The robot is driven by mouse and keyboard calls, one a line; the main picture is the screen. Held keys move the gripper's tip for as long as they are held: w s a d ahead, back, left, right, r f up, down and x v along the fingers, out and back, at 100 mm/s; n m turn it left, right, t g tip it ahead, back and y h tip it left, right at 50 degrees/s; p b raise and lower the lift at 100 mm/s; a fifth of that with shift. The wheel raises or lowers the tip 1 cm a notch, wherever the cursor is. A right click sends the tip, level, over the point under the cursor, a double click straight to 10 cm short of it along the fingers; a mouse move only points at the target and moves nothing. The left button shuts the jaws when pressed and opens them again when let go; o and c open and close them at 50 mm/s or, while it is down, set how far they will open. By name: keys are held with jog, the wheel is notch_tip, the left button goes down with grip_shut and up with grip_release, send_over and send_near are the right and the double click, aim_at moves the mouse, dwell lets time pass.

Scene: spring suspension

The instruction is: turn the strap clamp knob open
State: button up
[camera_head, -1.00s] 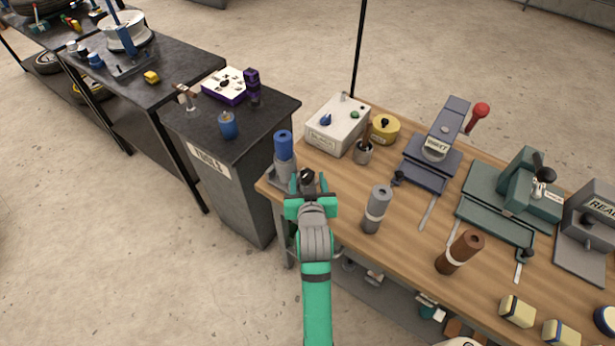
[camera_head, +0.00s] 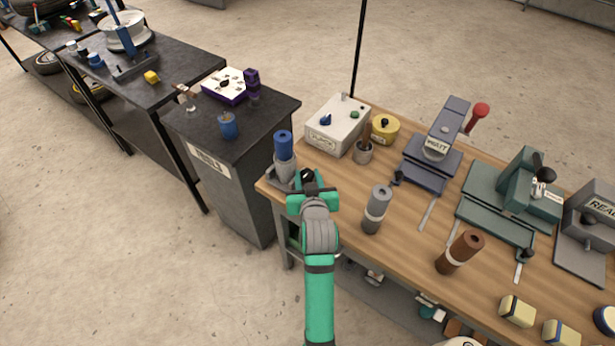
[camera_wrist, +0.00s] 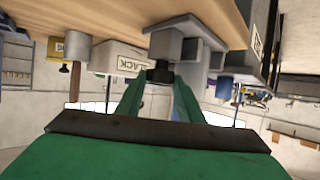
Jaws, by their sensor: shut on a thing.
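A blue cylinder (camera_head: 284,145) stands upright in a grey clamp holder (camera_head: 284,172) at the left corner of the wooden bench. A small black knob (camera_wrist: 160,75) sits on the side of this grey holder, which shows at the top centre of the wrist view (camera_wrist: 174,40). My gripper (camera_head: 307,180) is at the holder's right front side. In the wrist view its green fingers (camera_wrist: 160,86) converge on the knob, shut on it. The fingers and my wrist partly hide the knob in the head view, and the strap itself cannot be made out.
A grey cylinder (camera_head: 376,209) and a brown cylinder (camera_head: 460,251) stand on the bench (camera_head: 405,246) to the right. A white box (camera_head: 337,125) and a yellow round container (camera_head: 385,129) are behind. A dark cabinet (camera_head: 222,180) stands to the left, past a gap.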

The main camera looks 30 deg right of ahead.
jog(key=shift+s+d+n+y, duration=0.1)
jog(key=shift+n+y, duration=0.4)
jog(key=o, duration=1.1)
jog(key=shift+c, duration=0.2)
jog(key=v, duration=1)
jog(key=shift+s, duration=0.4)
jog(key=shift+a+f, duration=0.1)
jog(key=shift+a, duration=0.1)
